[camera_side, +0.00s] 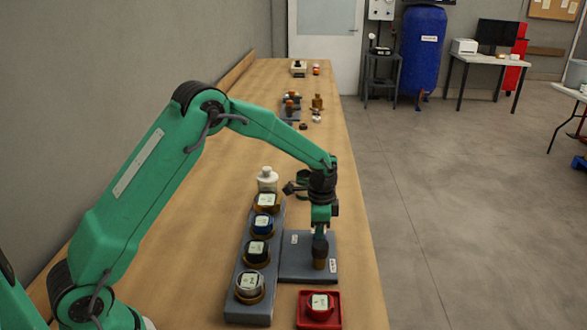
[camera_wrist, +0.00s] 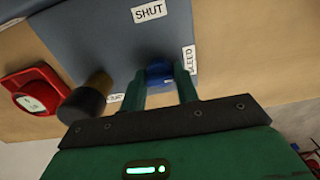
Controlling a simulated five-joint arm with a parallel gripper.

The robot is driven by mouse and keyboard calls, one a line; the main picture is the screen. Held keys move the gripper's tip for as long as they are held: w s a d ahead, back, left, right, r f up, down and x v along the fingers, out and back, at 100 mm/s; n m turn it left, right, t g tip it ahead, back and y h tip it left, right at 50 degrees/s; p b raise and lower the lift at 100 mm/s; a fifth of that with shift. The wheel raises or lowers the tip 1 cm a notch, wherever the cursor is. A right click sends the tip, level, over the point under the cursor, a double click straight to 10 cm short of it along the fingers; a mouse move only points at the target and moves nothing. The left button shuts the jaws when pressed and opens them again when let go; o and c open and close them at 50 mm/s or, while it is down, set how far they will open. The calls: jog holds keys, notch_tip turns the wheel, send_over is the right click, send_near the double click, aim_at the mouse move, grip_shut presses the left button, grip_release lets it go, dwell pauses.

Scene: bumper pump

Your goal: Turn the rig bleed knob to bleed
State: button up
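A grey plate (camera_side: 308,263) lies on the bench, and it also shows in the wrist view (camera_wrist: 80,35) with a SHUT label (camera_wrist: 149,11) and a BLEED label (camera_wrist: 189,58). A blue knob (camera_wrist: 159,72) on it, near the BLEED label, shows only partly between the fingers. My gripper (camera_wrist: 160,80) points down with one finger on each side of the blue knob. I cannot tell whether the fingers press on it. In the side view my gripper (camera_side: 320,228) is low over the plate, its tips hidden behind a dark post. The knob's pointing direction is hidden.
The dark post with a brown base (camera_wrist: 87,99) stands beside my fingers. A grey rack (camera_side: 241,300) with several capped jars runs along the left. The bench's right edge is close.

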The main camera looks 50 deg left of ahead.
jog(key=o, duration=0.4)
jog(key=shift+r, duration=0.15)
notch_tip(320, 180, up, 7)
jog(key=shift+r, duration=0.3)
dwell(0.5)
